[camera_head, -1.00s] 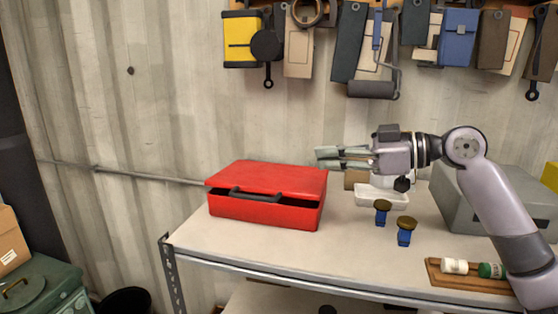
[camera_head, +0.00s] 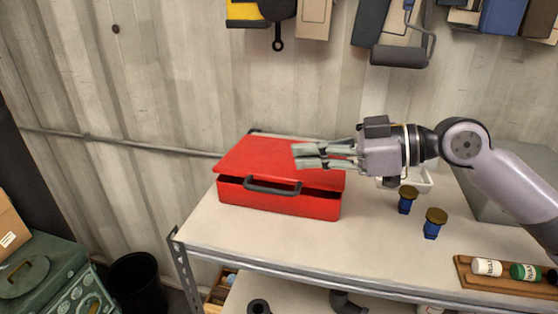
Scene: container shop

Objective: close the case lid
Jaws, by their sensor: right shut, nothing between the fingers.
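The red case (camera_head: 270,200) stands on the left part of the workbench, its black handle (camera_head: 273,187) on the front side. Its red lid (camera_head: 262,157) lies low over the body, with a narrow dark gap showing along the front and right front. My right gripper (camera_head: 296,156) comes in from the right, shut and empty, with its fingers pointing left. In the picture the fingers overlap the right part of the lid; I cannot tell whether they touch it. My left gripper is not in view.
Two blue items with brown tops (camera_head: 407,200) stand right of the case. A white tray (camera_head: 420,182) is behind my right gripper. A wooden holder (camera_head: 500,275) with small bottles lies at the front right. Tools hang on the wall above. The bench (camera_head: 240,235) is clear in front of the case.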

